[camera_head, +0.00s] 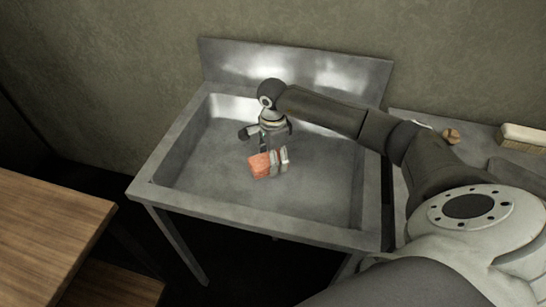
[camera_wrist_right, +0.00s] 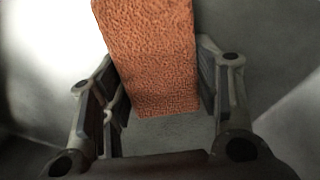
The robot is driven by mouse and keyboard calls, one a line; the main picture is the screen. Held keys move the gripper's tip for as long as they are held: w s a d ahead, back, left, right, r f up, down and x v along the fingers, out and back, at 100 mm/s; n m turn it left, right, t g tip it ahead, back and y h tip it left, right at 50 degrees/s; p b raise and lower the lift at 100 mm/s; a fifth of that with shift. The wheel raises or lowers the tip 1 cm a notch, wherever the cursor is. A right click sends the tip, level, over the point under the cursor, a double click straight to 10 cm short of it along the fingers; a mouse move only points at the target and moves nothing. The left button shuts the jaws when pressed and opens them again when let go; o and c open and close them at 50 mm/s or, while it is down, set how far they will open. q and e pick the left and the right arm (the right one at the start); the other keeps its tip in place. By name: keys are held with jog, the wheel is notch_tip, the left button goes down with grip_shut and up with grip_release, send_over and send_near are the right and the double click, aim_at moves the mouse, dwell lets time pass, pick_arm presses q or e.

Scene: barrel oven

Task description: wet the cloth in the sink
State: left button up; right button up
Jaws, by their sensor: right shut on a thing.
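The cloth (camera_head: 259,165) is a small orange-red block-like piece with a rough texture. My right gripper (camera_head: 270,158) is shut on it and holds it inside the metal sink (camera_head: 205,178), over the basin. In the right wrist view the cloth (camera_wrist_right: 152,60) sits between the two fingers of the right gripper (camera_wrist_right: 158,100). I cannot tell whether the cloth touches the basin floor or whether it is wet. No water shows in the basin. My left gripper is not in view.
A grey counter (camera_head: 480,137) adjoins the sink on the right, with a brush (camera_head: 522,137) and a small round brown thing (camera_head: 451,135) on it. A wooden table (camera_head: 45,235) stands at the left. The sink's raised back panel is by the wall.

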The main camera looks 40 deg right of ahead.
jog(key=shift+f+b, duration=0.55)
jog(key=shift+f, duration=0.05)
dwell(1.7)
jog(key=shift+r, duration=0.1)
jog(key=shift+r+p, duration=2.2)
jog(key=shift+r, duration=1.25)
